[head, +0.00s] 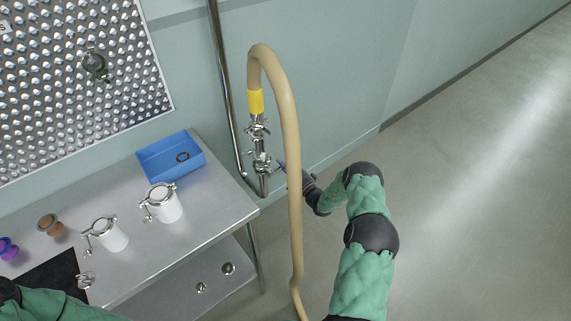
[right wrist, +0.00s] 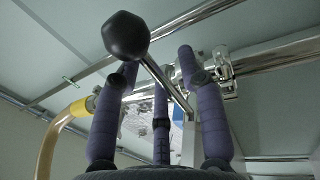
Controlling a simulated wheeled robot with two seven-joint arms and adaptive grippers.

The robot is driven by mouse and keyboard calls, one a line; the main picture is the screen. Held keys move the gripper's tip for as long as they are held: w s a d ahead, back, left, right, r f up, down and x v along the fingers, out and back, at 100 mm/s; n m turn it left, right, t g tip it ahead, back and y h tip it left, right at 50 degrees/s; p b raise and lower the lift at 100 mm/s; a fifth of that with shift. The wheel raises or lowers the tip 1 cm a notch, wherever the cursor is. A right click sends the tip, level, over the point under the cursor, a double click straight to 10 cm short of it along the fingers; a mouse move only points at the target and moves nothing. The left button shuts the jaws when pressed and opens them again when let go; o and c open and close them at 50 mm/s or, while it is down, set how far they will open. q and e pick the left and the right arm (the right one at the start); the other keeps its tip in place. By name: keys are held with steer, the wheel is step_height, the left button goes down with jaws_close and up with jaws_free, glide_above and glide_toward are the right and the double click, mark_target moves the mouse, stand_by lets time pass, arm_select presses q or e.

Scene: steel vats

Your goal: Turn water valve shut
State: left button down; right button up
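The water valve (head: 262,162) is a steel fitting on the vertical wall pipe, below the yellow-banded end of a beige hose (head: 287,110). In the right wrist view, its lever (right wrist: 165,84) is a metal rod with a black ball knob (right wrist: 126,36). My right gripper (head: 282,167) is just right of the valve, partly hidden behind the hose. In the right wrist view its purple fingers (right wrist: 158,62) are spread and straight, with the lever crossing close to them. I cannot tell whether they touch it. My left gripper is out of view; only my left sleeve shows at bottom left.
A steel table (head: 150,240) stands left of the valve, with a blue tray (head: 158,166), white canisters (head: 167,208) and small cups. The floor (head: 470,200) on the right is clear.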

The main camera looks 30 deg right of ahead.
steer(key=v, duration=1.2)
stand_by(0.5)
